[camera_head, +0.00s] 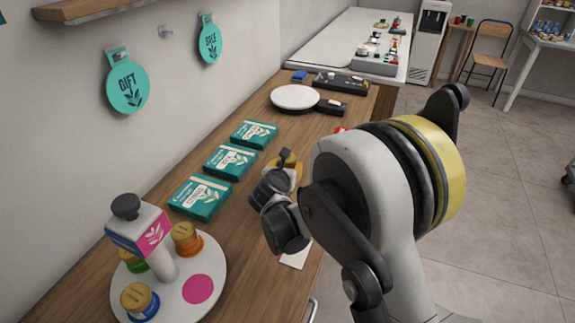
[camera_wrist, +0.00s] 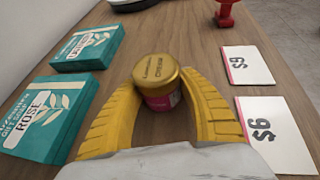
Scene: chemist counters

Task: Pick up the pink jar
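The pink jar (camera_wrist: 161,82) has a gold lid and a pink label, and it sits between my gripper's two yellow fingers in the wrist view. Whether the jar's base rests on the counter is hidden. In the head view my gripper (camera_head: 287,164) is low over the wooden counter, and my wrist hides most of the jar.
Several teal soap boxes (camera_head: 228,162) lie left of my gripper. White price cards (camera_wrist: 274,130) lie to its right. A round white stand (camera_head: 215,264) with colored gold-lidded jars and a pink spot is near the front. A white scale plate (camera_head: 295,97) is farther back.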

